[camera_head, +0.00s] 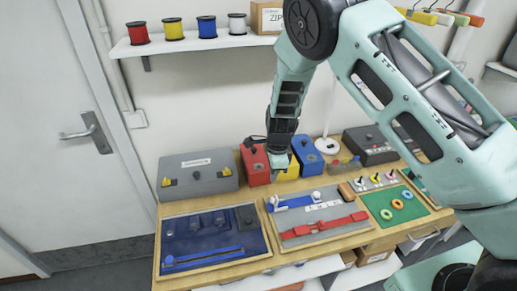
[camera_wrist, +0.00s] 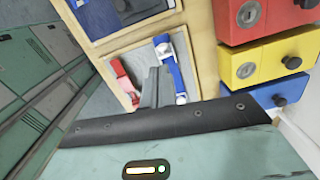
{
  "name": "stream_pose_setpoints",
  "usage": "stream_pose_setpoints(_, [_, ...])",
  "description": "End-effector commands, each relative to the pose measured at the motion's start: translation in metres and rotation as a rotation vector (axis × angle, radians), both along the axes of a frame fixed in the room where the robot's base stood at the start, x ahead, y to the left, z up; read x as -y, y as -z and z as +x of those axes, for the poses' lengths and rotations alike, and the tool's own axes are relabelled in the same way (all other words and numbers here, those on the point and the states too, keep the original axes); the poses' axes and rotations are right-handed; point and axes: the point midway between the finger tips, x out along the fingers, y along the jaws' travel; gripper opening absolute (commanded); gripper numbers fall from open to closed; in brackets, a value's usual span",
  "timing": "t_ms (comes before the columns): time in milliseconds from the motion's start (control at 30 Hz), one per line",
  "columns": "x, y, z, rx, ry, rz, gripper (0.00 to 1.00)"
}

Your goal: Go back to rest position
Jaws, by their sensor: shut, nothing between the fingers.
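My gripper (camera_head: 279,168) hangs above the back of the wooden workbench (camera_head: 160,262), in front of the yellow drawer box (camera_head: 291,172). In the wrist view, the gripper (camera_wrist: 156,84) has its grey fingers together with nothing between them. Behind the fingers lie a blue strap (camera_wrist: 175,68) and a red strap (camera_wrist: 124,82) on a grey board. In the head view, the blue strap (camera_head: 292,201) and red strap (camera_head: 322,229) lie flat on the grey board (camera_head: 280,221). The gripper's tip is small and dark in the head view.
Red (camera_head: 253,166) and blue (camera_head: 306,156) boxes flank the yellow one. A grey case (camera_head: 197,174) stands at back left. A blue tray (camera_head: 192,253) and green tray (camera_head: 385,213) lie on the bench. A spool shelf (camera_head: 185,45) is above. A door (camera_head: 60,100) is at left.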

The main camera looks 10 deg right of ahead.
Motion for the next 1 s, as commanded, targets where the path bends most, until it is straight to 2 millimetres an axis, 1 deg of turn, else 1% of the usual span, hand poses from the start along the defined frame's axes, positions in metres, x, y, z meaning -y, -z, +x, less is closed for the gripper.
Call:
stream_pose_setpoints(133, [-0.003, -0.001, -0.002, 0.000, -0.019, 0.006, 0.00])
stream_pose_setpoints(233, [-0.016, -0.008, -0.013, -0.002, -0.109, 0.030, 0.00])
stream_pose_setpoints(267, [-0.023, -0.011, -0.019, -0.003, -0.157, 0.041, 0.00])
stream_pose_setpoints(367, [-0.048, -0.028, -0.048, 0.001, -0.378, 0.087, 0.00])
stream_pose_setpoints(400, [-0.058, -0.036, -0.063, 0.005, -0.485, 0.105, 0.00])
stream_pose_setpoints(467, [-0.072, -0.049, -0.088, 0.017, -0.654, 0.128, 0.00])
stream_pose_setpoints(500, [-0.079, -0.056, -0.105, 0.026, -0.770, 0.141, 0.00])
stream_pose_setpoints(567, [-0.089, -0.066, -0.132, 0.042, -0.946, 0.154, 0.00])
stream_pose_setpoints(600, [-0.093, -0.072, -0.150, 0.054, -1.065, 0.158, 0.00])
stream_pose_setpoints(667, [-0.097, -0.079, -0.179, 0.072, -1.245, 0.159, 0.00])
stream_pose_setpoints(700, [-0.098, -0.082, -0.198, 0.084, -1.366, 0.154, 0.00])
stream_pose_setpoints(767, [-0.098, -0.085, -0.226, 0.103, -1.549, 0.140, 0.00])
stream_pose_setpoints(800, [-0.096, -0.086, -0.245, 0.110, -1.669, 0.126, 0.00])
stream_pose_setpoints(900, [-0.086, -0.084, -0.284, 0.123, -1.939, 0.080, 0.00])
stream_pose_setpoints(1000, [-0.074, -0.079, -0.314, 0.121, -2.149, 0.032, 0.00])
